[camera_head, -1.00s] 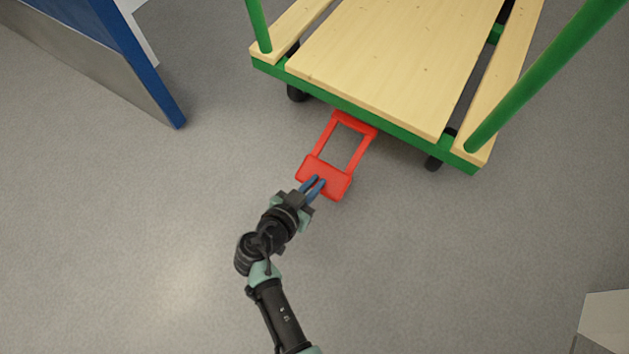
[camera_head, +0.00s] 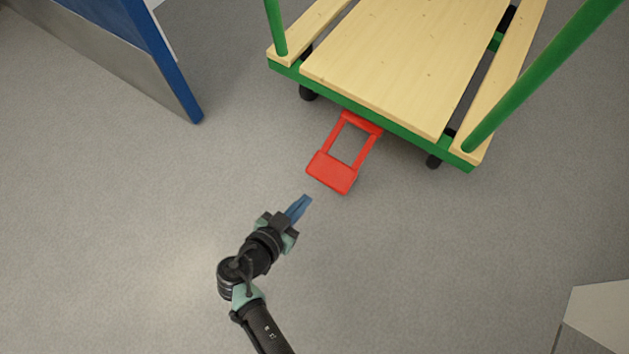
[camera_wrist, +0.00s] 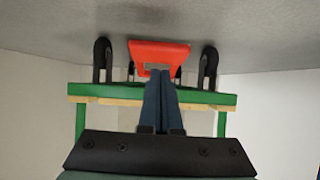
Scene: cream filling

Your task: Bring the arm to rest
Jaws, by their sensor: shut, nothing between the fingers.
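My gripper (camera_head: 303,204) has blue fingers that are shut together with nothing between them. In the head view it is over the grey floor, below and left of the red pedal frame (camera_head: 332,172) of the cart, with a visible gap between them. In the wrist view the closed fingers (camera_wrist: 164,85) point at the red pedal (camera_wrist: 158,53), overlapping its lower edge in the picture. My arm reaches up from the bottom of the head view, bent at the wrist.
A cart with a wooden deck (camera_head: 400,60), green frame and black wheels stands at the upper right. A blue and grey panel (camera_head: 130,60) stands at the upper left. A pale box (camera_head: 600,315) is at the lower right. Open floor lies around my arm.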

